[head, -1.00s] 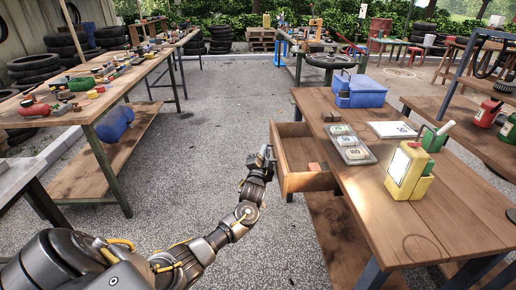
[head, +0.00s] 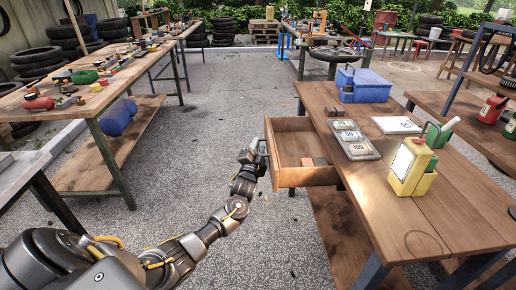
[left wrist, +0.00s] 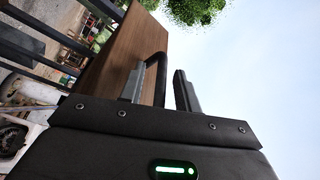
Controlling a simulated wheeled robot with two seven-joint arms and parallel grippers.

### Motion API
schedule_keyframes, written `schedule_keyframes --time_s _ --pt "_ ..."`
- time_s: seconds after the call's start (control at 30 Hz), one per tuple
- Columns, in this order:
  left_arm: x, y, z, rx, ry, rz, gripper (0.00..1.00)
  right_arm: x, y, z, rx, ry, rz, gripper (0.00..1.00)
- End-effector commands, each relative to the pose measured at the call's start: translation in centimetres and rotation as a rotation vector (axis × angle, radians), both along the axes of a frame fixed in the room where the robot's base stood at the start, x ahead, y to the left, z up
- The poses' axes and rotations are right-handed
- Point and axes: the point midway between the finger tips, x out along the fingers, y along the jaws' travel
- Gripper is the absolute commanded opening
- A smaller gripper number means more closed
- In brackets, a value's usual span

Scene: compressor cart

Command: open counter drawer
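The counter drawer (head: 308,176) is pulled out from the left side of the wooden counter (head: 400,195). Its inside shows, with small reddish-brown and dark blocks (head: 314,162) on its floor. My left gripper (head: 254,150) is at the outer face of the drawer front (head: 273,160). In the left wrist view, my left gripper's fingers (left wrist: 158,90) stand apart, with the dark curved handle (left wrist: 157,62) between them, nearer the left finger. The drawer front also shows there as a brown panel (left wrist: 125,50). My right gripper is not in view.
On the counter are a blue toolbox (head: 362,86), a grey tray of labelled pieces (head: 355,141), a white sheet (head: 397,125) and a yellow container (head: 411,168). A workbench with tools (head: 100,95) stands left. Open pavement (head: 225,100) lies between.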

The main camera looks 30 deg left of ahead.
Motion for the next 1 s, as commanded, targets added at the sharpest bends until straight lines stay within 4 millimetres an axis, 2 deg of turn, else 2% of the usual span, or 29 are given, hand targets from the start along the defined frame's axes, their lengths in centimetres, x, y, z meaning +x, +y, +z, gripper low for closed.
schedule_keyframes --time_s 0.23,0.33,0.73,1.0 --pt "-0.1 0.0 0.0 0.000 0.000 0.001 0.33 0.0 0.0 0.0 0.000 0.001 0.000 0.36" --pt "-0.8 -0.3 -0.2 0.000 0.001 -0.001 0.33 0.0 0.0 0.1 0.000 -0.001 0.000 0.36" --pt "-7.7 -2.6 -1.8 0.000 0.002 -0.001 0.33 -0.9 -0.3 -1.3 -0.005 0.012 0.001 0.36" --pt "-10.0 -3.3 -2.2 0.000 0.000 0.001 0.33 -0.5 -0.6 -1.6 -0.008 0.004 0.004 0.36"
